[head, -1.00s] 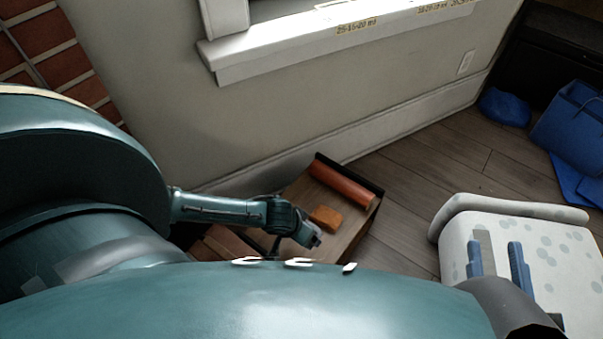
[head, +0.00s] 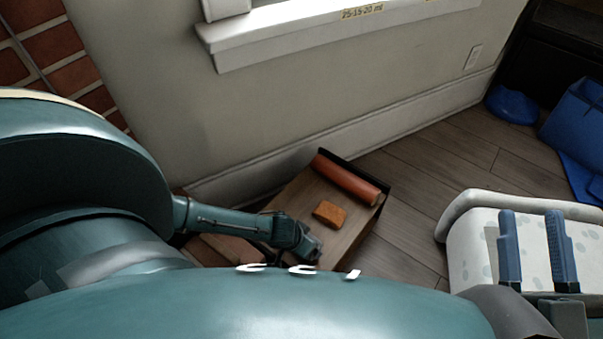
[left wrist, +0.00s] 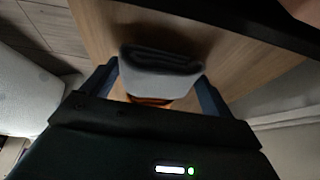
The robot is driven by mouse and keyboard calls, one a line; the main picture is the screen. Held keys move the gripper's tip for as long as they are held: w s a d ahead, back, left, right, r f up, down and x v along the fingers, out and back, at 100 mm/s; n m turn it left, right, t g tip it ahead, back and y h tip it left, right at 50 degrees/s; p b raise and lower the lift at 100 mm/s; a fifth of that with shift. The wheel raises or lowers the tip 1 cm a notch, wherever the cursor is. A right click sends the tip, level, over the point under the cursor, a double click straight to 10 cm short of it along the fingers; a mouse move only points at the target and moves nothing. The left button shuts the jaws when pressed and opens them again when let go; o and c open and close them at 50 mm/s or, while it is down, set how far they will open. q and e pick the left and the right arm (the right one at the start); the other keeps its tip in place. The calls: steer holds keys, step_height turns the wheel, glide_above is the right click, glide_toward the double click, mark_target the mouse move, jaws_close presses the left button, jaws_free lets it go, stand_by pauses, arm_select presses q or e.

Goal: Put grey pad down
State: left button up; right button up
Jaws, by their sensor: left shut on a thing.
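The grey pad (left wrist: 160,84) shows in the left wrist view, folded or thick with a dark upper part. It sits between the two blue fingers of my left gripper (left wrist: 160,90), which is shut on it. The pad is over a wooden surface (left wrist: 105,30); I cannot tell whether it touches. In the head view my left gripper (head: 310,252) is at the near side of the low wooden surface (head: 296,203), partly hidden by my own body, and the pad cannot be made out. My right gripper (head: 536,222) is open and empty, in front of a white spotted piece of furniture (head: 468,240).
An orange block (head: 329,214) and a red-orange cylinder (head: 345,178) lie on the wooden surface. A wall with a white baseboard (head: 420,112) runs behind it. Blue objects (head: 512,104) are on the floor at right. Bare floor (head: 425,190) separates the wooden surface from the spotted furniture.

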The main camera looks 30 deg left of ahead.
arm_select(q)
steer(key=shift+f+b, duration=0.3)
steer(key=shift+f, duration=0.25)
steer(key=o, duration=1.1)
arm_select(e)
steer(key=shift+w+r+n+y, duration=0.1)
steer(key=shift+r+n+y, duration=0.2)
steer(key=shift+r+y, duration=0.1)
